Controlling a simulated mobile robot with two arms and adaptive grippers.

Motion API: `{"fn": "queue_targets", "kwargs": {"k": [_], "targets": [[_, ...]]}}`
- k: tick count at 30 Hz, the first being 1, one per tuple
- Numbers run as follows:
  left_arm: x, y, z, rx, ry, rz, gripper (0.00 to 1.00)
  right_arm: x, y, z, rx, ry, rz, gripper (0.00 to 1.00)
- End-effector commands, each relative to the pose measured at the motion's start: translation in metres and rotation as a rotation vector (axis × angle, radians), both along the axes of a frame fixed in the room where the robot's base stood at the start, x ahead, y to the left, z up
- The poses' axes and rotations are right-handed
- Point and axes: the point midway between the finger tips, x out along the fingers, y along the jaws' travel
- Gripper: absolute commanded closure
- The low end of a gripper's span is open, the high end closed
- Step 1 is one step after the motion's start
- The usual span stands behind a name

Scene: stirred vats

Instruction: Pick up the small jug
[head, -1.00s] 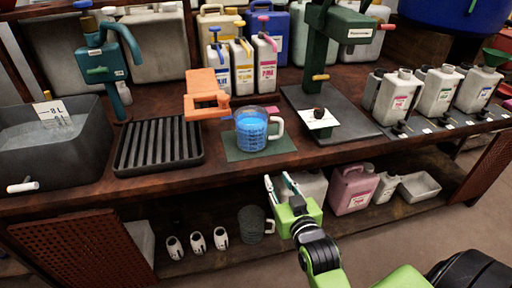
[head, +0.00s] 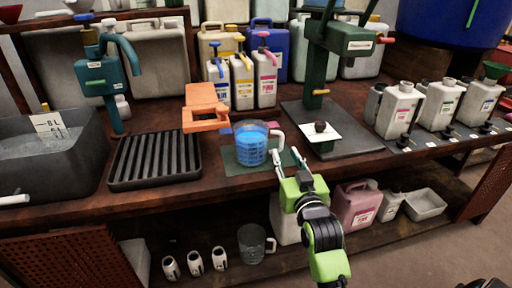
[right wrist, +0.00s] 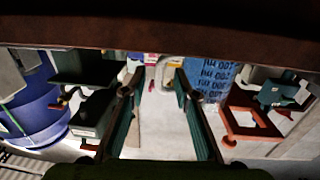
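A clear measuring jug (head: 251,147) with blue liquid stands upright on a green mat (head: 229,158) near the front edge of the bench; its pale handle is on its right. It also shows in the right wrist view (right wrist: 207,76). An empty clear jug (head: 252,245) stands on the lower shelf. I cannot tell which one is called small. My right gripper (head: 287,160) is open and empty, at the bench's front edge, just in front and to the right of the blue-filled jug's handle. In the right wrist view its fingers (right wrist: 155,88) are apart. My left gripper is not in view.
An orange stand (head: 205,108) is behind and left of the filled jug, with a black drip grate (head: 156,160) further left. A green press (head: 327,70) on a dark base stands to the right. Several canisters line the back. The bench's front edge (head: 215,186) is close below my gripper.

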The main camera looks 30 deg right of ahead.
Motion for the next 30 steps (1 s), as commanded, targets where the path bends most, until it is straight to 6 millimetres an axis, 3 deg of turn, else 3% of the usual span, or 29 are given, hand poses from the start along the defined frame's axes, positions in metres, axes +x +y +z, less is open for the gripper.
{"fn": "queue_targets", "kwargs": {"k": [10,20,24,30], "targets": [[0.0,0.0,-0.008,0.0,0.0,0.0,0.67,0.044,-0.014,0.0,-0.001,-0.003,0.0,0.72],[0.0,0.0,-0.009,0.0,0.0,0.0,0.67,0.051,-0.016,0.0,0.0,-0.001,0.0,0.72],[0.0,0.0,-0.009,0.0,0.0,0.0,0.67,0.051,-0.016,0.0,0.0,-0.001,0.0,1.0],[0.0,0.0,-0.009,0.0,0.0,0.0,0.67,0.051,-0.016,0.003,-0.001,-0.006,0.0,1.0]]}}
